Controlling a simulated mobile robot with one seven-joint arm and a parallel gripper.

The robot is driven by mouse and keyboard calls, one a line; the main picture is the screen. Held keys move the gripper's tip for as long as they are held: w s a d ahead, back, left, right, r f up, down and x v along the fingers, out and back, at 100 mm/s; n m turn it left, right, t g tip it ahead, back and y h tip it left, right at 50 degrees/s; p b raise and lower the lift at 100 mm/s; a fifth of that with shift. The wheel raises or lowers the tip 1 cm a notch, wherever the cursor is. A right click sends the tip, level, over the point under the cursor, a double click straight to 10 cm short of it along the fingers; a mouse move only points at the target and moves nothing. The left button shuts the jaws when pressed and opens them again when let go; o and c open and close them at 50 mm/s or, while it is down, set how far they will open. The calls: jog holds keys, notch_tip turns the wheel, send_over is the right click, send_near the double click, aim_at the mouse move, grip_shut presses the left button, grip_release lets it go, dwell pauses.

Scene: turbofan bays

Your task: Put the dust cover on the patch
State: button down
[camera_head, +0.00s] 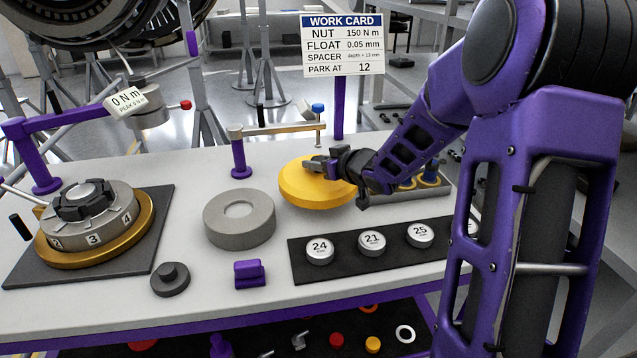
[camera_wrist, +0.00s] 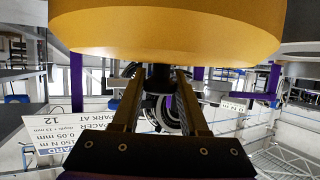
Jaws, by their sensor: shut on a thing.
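The yellow round dust cover (camera_head: 302,184) is at the back middle of the table in the head view. My gripper (camera_head: 322,165) reaches it from the right and is shut on it. In the wrist view the cover (camera_wrist: 165,28) fills the top, beyond the two fingers of my gripper (camera_wrist: 160,78), with a dark stub between them. I cannot tell whether the cover touches the table. No thing is plainly marked as the patch; a thick grey disc (camera_head: 224,224) with a paler round centre lies in front and left of the cover.
A black strip with white numbered discs (camera_head: 372,242) lies front right of the cover. A post with a horizontal arm (camera_head: 238,150) stands behind left. A geared fixture (camera_head: 90,215) sits on the left mat. A purple block (camera_head: 249,273) and dark knob (camera_head: 170,279) are in front.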

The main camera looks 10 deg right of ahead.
aim_at(319, 176)
notch_tip(319, 176, down, 4)
jog(key=shift+f+b, duration=0.1)
jog(key=shift+b, duration=0.5)
jog(key=shift+f, duration=0.15)
jog(key=shift+c, duration=2.2)
grip_release()
jog(key=shift+s+r, duration=0.1)
jog(key=shift+r, duration=0.2)
jog(key=p+v, duration=0.3)
jog(key=v, duration=0.9)
